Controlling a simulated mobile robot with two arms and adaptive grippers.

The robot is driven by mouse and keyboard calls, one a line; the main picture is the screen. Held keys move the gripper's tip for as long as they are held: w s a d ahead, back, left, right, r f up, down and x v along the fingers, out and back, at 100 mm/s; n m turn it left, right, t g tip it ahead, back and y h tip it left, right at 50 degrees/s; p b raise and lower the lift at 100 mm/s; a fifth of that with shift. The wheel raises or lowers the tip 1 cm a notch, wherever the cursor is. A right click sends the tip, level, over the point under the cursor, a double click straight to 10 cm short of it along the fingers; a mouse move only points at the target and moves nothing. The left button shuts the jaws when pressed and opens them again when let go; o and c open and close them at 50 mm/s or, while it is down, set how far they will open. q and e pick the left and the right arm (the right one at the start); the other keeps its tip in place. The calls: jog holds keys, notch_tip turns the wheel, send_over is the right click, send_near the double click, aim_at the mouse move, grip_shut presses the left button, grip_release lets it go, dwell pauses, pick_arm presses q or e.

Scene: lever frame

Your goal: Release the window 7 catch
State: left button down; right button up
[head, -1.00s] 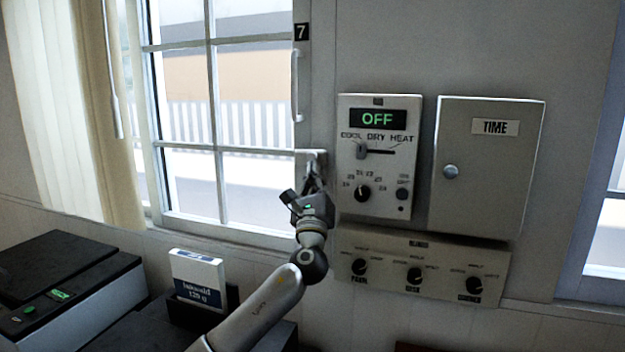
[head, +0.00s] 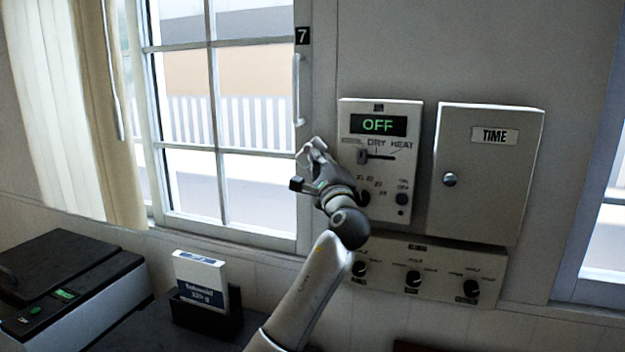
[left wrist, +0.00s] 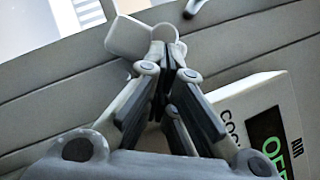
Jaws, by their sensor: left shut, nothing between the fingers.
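The window 7 (head: 185,125) has a number plate with 7 (head: 302,36) at the top of its right frame. Its catch shows in the left wrist view as a pale rounded block (left wrist: 130,38) by the shut fingertips, which seem to be at it; whether they touch I cannot tell. In the head view my left gripper (head: 312,150) is in front of the catch and mostly hides it. My left gripper (left wrist: 172,62) is shut with nothing between its fingers. My right gripper is not in view.
A white vertical handle (head: 297,90) is on the frame above my gripper. The control panel (head: 412,150) reading OFF is close on the right, with a TIME box (head: 490,180) and a knob panel (head: 435,270) beyond.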

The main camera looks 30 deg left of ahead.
pick_arm(q)
jog(key=n, duration=0.1)
jog(key=r+n+g+p, duration=0.1)
jog(key=shift+d+r+n+g+h, duration=0.1)
jog(key=shift+r+n+g+h, duration=0.2)
jog(key=shift+n, duration=0.1)
jog(key=shift+a+r+n+g+p, duration=0.3)
jog(key=shift+n+g+p, duration=0.1)
jog(key=shift+n+p, duration=0.2)
jog(key=shift+s, duration=0.1)
jog(key=v, duration=1.1)
jog(key=shift+s+d, duration=0.3)
jog(key=shift+f, duration=0.1)
